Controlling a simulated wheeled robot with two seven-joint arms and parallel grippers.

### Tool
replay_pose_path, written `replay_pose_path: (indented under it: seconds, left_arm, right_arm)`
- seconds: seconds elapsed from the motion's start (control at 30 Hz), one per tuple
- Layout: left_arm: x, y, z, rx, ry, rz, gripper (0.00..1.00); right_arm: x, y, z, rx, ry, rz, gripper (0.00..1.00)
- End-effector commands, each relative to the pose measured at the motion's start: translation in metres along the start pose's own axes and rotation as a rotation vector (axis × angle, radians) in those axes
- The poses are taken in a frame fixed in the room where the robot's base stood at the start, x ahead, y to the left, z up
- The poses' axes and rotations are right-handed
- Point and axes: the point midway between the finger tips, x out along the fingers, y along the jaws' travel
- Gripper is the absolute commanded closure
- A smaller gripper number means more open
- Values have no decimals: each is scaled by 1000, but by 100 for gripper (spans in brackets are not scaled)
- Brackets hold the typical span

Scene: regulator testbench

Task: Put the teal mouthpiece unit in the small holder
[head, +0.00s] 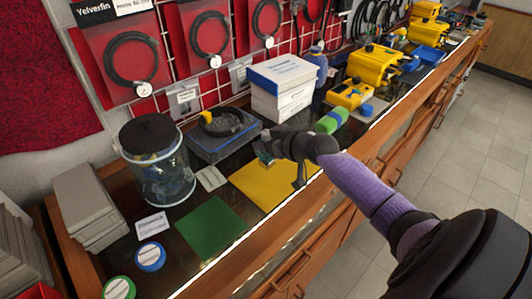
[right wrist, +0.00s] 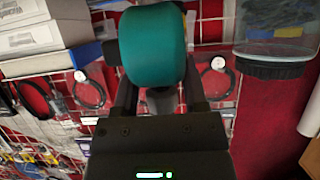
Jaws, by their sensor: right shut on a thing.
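My right gripper (head: 272,148) is above the back part of the yellow mat (head: 270,188). In the right wrist view the gripper (right wrist: 158,88) is shut on the teal mouthpiece unit (right wrist: 152,45), a rounded teal body with a dark part on its left side. In the head view only a small bit of the unit shows beside the dark fingers. I cannot pick out the small holder with certainty; the gripper may hide it. My left gripper is not in view.
A glass jar with a black lid (head: 157,165) and a grey-blue tray with a black coil (head: 220,133) stand behind the mats. White boxes (head: 283,85) stand farther along. The green mat (head: 208,227) is bare. Hoses hang on the red wall panel.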

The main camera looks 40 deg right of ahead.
Motion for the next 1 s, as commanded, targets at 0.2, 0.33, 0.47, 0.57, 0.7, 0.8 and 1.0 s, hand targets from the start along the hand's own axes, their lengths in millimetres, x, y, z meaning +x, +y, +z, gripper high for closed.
replay_pose_path:
  seconds: [0.2,0.33,0.47,0.57,0.7,0.8,1.0]
  left_arm:
    - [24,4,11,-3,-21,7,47]
    - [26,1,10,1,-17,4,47]
    - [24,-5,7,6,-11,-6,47]
    - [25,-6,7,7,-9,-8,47]
    - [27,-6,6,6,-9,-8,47]
    - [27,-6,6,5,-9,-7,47]
    - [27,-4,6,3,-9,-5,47]
  right_arm:
    - [21,0,42,1,0,0,100]
    - [24,0,48,-1,2,0,100]
    - [23,0,46,-2,3,0,100]
    - [24,0,48,-2,3,0,100]
    - [24,0,50,-2,1,-1,32]
    - [24,0,49,-2,1,-1,11]
    - [24,0,49,-2,1,-1,9]
